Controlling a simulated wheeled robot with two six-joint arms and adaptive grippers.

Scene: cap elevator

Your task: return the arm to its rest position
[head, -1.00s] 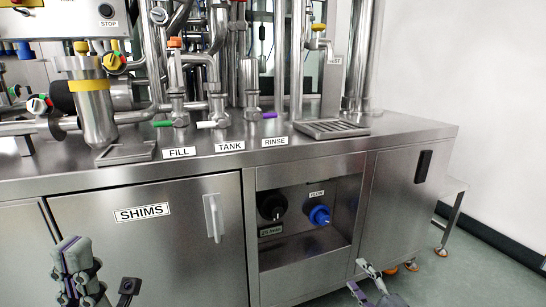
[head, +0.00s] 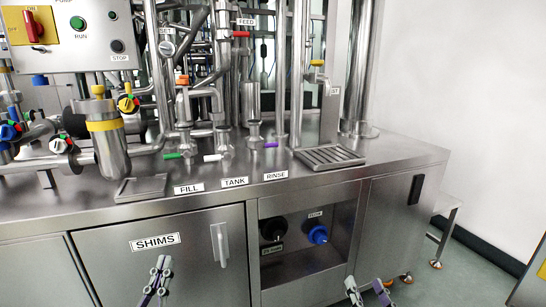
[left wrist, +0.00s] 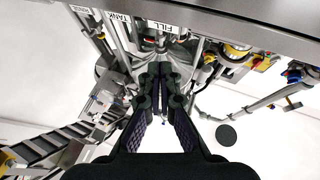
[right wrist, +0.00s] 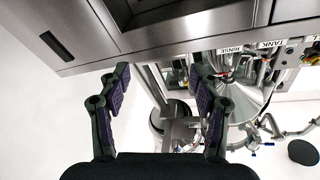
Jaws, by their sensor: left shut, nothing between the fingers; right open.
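My left gripper (head: 158,270) is low in the head view, in front of the SHIMS cabinet door (head: 190,250). Its fingers are together with nothing between them, as the left wrist view also shows (left wrist: 160,82). My right gripper (head: 367,288) is at the bottom edge of the head view, in front of the cabinet below the open recess. Its fingers are spread and empty, which the right wrist view shows clearly (right wrist: 158,75). Most of both arms is outside the head view.
The steel counter (head: 405,150) carries pipes, valves and a drip tray (head: 330,157). A control panel (head: 75,38) stands at the upper left. The door handle (head: 220,243) sticks out. A blue knob (head: 317,235) is in the recess. Floor at the right is mostly clear.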

